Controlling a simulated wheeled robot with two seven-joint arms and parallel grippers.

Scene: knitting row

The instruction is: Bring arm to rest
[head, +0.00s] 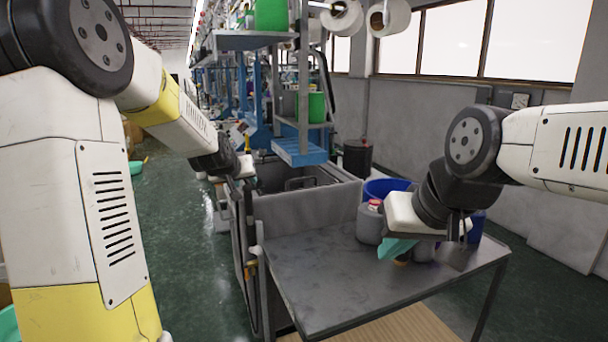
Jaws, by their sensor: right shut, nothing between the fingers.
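My left arm comes in from the left, and its gripper (246,166) is small and far off above the grey bin. Its jaw opening is too small to make out. My right arm comes in from the right and reaches over the grey metal table (350,285). Its gripper (460,252) is shut and empty above the far right part of the table. The wrist hides part of the things behind it. A teal piece (397,247) shows just below the right gripper's white housing; I cannot tell whether they touch.
A grey jug (370,224) stands at the table's back edge beside the right gripper. A blue tub (386,187) is behind it. A large grey bin (308,207) adjoins the table. A rack with a blue step (299,151) stands beyond. The table's front is clear.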

